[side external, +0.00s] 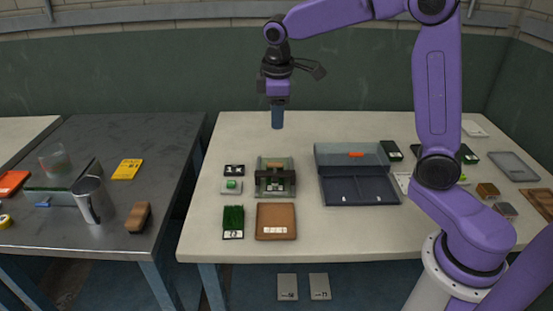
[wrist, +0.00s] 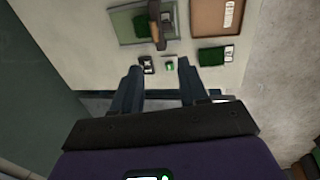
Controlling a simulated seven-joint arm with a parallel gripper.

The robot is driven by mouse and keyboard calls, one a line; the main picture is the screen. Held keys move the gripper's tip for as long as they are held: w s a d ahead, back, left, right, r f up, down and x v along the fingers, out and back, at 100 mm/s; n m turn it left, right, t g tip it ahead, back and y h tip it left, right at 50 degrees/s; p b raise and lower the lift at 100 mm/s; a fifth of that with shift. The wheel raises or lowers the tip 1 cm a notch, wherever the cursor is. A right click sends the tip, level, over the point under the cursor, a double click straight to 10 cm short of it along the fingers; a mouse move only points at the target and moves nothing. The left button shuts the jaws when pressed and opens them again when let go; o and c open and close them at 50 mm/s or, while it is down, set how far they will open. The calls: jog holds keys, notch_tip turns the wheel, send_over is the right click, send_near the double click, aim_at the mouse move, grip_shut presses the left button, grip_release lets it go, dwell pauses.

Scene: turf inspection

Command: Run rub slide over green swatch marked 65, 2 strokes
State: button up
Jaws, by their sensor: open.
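A green turf swatch (side external: 233,220) with a white label lies at the table's front left; its number is too small to read. It also shows in the wrist view (wrist: 214,55). Behind and right of it stands a greenish, clear-sided fixture (side external: 275,165) with a dark crosspiece (side external: 268,182), which looks like the rub slide; it shows at the top of the wrist view (wrist: 128,28). My gripper (side external: 277,122) hangs over the rear of the table, above and behind the fixture. Its fingers (wrist: 159,65) are apart with nothing held between them.
A brown tray (side external: 275,208) sits right of the swatch. A small black-and-white piece (side external: 234,170) and a white block with a green top (side external: 231,186) lie left of the fixture. A grey divided box (side external: 360,190) stands right. A dark side table (side external: 125,150) holds a metal mug (side external: 92,200).

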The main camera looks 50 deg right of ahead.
jog(key=w, duration=0.1)
send_near(276, 163)
jog(key=f, duration=0.2)
jog(key=d+f, duration=0.1)
jog(key=f, duration=0.2)
jog(key=w+f, duration=0.1)
jog(key=f, duration=0.2)
jog(key=shift+d, duration=0.15)
jog(key=shift+w, duration=0.1)
grip_shut()
